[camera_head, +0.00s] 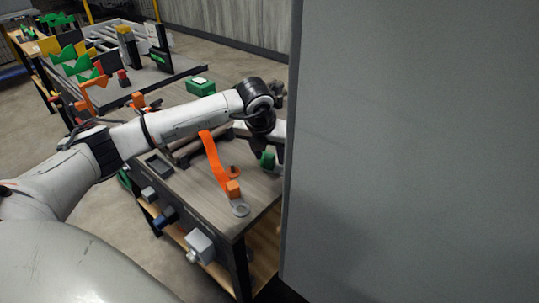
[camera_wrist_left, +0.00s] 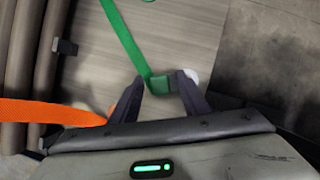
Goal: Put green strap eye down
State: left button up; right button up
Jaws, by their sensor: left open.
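The green strap (camera_wrist_left: 124,35) runs down from the top of the left wrist view to a green end block (camera_wrist_left: 161,86). A pale, rounded part beside the block, partly behind the right finger, looks like its eye (camera_wrist_left: 191,76). My left gripper (camera_wrist_left: 162,88) is open, with the green block between or just beyond its fingertips; I cannot tell whether they touch it. In the head view the green block (camera_head: 267,160) shows at my left gripper (camera_head: 259,158), over the right side of the table. The arm hides most of the green strap. My right gripper is not in view.
An orange strap (camera_head: 213,158) with an orange block and grey eye (camera_head: 240,208) lies near the table's (camera_head: 205,198) front corner. It also shows in the wrist view (camera_wrist_left: 50,112). A green box (camera_head: 200,87) stands behind my arm. A large grey surface (camera_head: 415,150) blocks the right side.

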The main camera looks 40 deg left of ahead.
pick_arm(q)
jog(key=v, duration=1.1)
jog(key=shift+r+b, duration=0.15)
jog(key=shift+b, duration=0.15)
jog(key=shift+s, duration=0.1)
